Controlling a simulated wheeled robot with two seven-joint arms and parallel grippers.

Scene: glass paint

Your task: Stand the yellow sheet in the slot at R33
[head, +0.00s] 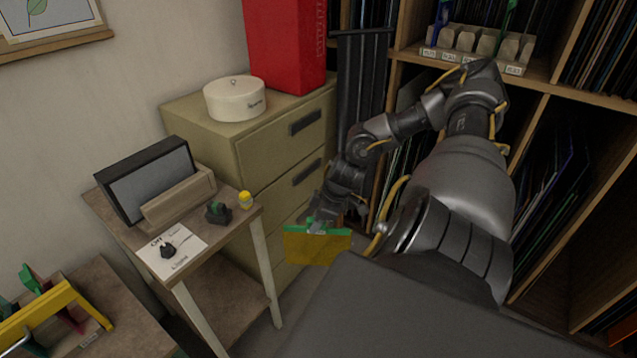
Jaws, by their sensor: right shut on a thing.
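My right gripper (322,222) is shut on the top edge of the yellow sheet (317,250), which has a green strip along its top. The sheet hangs below the gripper, in front of the beige drawer cabinet and clear of any surface. A pale slotted rack (466,42) stands on the shelf at the top right, with small labels along its front. The labels are too small to read surely, so I cannot tell which slot is R33. Thin coloured sheets (508,14) stand in its left and right parts. My left gripper is not in view.
A small wooden side table (222,238) holds a dark framed panel (150,180), a paper card and small items. The beige cabinet (240,150) carries a round white box (235,98) and a red box (285,45). A yellow-handled rack (45,312) stands lower left.

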